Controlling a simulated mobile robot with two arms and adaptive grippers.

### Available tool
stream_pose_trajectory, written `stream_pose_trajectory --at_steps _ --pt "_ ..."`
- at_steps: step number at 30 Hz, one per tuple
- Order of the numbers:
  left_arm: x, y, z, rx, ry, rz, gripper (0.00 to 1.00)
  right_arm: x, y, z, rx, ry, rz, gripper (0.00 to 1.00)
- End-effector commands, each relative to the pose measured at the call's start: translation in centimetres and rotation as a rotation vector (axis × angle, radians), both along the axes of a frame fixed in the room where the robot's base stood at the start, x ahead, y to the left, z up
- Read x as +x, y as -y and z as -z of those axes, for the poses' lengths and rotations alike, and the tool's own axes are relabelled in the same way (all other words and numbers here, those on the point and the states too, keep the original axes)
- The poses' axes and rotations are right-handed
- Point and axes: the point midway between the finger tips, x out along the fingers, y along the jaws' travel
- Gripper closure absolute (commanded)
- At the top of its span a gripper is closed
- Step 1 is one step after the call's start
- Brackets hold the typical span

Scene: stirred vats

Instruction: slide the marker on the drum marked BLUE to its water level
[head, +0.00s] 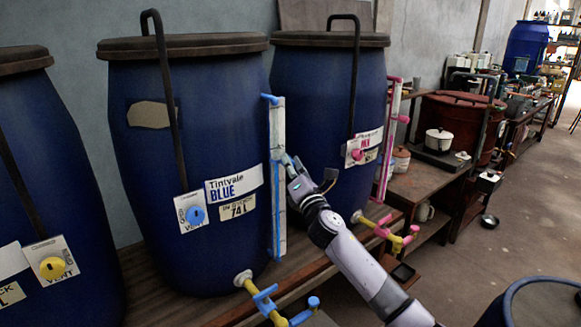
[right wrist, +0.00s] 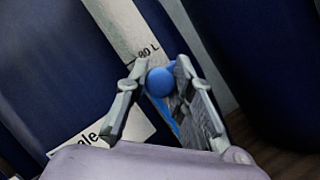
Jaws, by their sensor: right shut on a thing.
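The blue drum labelled Tintvale BLUE (head: 190,225) stands upright on the wooden bench. Its upright gauge (head: 278,120) runs along the drum's right side, pale above, with a blue strip along its lower part. I cannot tell whether that strip's top is the water level. My right gripper (head: 288,164) is at the gauge's middle and hides the marker in the head view. In the right wrist view, the marker's round blue knob (right wrist: 160,82) sits between the fingers of my right gripper (right wrist: 159,68), just below an "80 L" print. My left gripper is out of view.
A second drum (head: 315,95) with a pink-ended gauge (head: 392,125) stands close on the right. Another drum with a yellow vent knob (head: 53,267) is at the left. A blue-handled tap (head: 263,298) juts out below the BLUE drum. Open floor lies at the right.

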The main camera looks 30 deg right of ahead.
Motion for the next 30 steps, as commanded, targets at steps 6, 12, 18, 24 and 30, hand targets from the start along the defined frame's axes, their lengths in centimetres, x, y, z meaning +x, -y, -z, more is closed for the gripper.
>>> stream_pose_trajectory --at_steps 6,12,18,24,30 --pt "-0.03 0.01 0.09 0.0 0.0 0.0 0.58 -0.01 0.03 -0.02 0.001 0.002 0.001 1.0" --pt "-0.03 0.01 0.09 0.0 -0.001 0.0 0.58 -0.02 0.04 0.03 0.001 0.001 0.0 0.69" --pt "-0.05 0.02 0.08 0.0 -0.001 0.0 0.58 -0.02 0.02 0.07 0.001 0.001 0.0 0.57" --pt "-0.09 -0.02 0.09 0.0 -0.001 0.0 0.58 -0.01 0.01 0.09 0.0 -0.001 0.001 0.57" --pt "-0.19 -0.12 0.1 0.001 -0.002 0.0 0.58 -0.86 -0.15 0.47 0.0 -0.002 0.001 0.57"
